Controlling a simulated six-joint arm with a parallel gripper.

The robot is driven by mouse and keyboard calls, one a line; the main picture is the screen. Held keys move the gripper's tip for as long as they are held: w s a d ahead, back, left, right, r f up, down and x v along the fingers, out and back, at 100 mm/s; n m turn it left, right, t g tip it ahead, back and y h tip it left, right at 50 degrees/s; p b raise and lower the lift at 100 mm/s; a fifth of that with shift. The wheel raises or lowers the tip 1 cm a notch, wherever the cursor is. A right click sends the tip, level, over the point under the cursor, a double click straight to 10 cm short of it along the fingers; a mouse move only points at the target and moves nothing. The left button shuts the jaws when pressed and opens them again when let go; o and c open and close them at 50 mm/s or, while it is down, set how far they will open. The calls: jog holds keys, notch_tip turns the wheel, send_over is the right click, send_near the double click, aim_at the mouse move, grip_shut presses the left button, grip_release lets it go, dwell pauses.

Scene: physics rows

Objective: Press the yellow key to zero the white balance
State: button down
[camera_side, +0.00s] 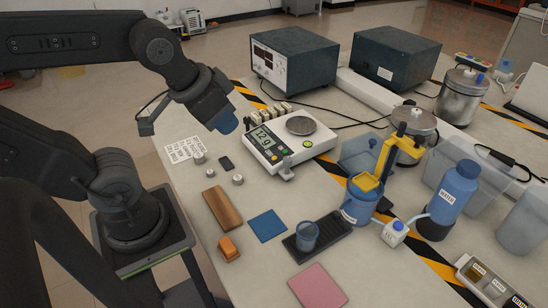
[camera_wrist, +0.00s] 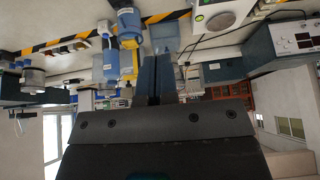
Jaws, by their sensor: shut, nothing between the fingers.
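The white balance (camera_side: 318,146) stands on the bench near the middle of the side view, with a round grey pan (camera_side: 301,125) that looks empty. Its lit display (camera_side: 262,137) seems to read about 12.9. A small yellowish key (camera_side: 274,158) shows on the front panel below the display; a green key (camera_side: 307,143) is to its right. My gripper (camera_side: 227,123) is shut and empty, left of the balance, raised and apart from it. In the wrist view the blue fingers (camera_wrist: 157,78) are together; part of the balance (camera_wrist: 222,14) shows at the top, its yellow key not clear.
Small metal weights (camera_side: 237,180) and a printed card (camera_side: 184,150) lie below my gripper. Pale blocks (camera_side: 277,113) stand behind the display. A dark instrument box (camera_side: 293,60) is behind the balance. A yellow-topped blue container (camera_side: 358,200) stands to the right.

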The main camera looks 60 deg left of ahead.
jog(key=w+a+f+m+t+y, duration=0.2)
jog(key=w+a, duration=0.4)
jog(key=w+a+f+m+t+y, duration=0.1)
jog(key=w+a+f+m+t, duration=0.15)
jog(key=w+a, duration=0.35)
jog(key=m+h, duration=0.2)
jog(key=m, duration=0.3)
send_over(272, 162)
jog(key=a, duration=0.1)
notch_tip(272, 162, down, 4)
notch_tip(272, 162, down, 6)
jog(key=s+m+h, duration=0.2)
jog(key=m+h, duration=0.3)
jog(key=shift+d, duration=0.45)
jog(key=shift+r, duration=0.1)
jog(key=shift+w+f, duration=0.3)
jog(key=shift+f, duration=1.15)
jog(key=shift+w+f, duration=0.3)
jog(key=shift+f, duration=1.1)
jog(key=shift+w+f, duration=0.3)
jog(key=shift+f, duration=1.15)
jog(key=shift+f, duration=0.1)
jog(key=shift+f, duration=0.35)
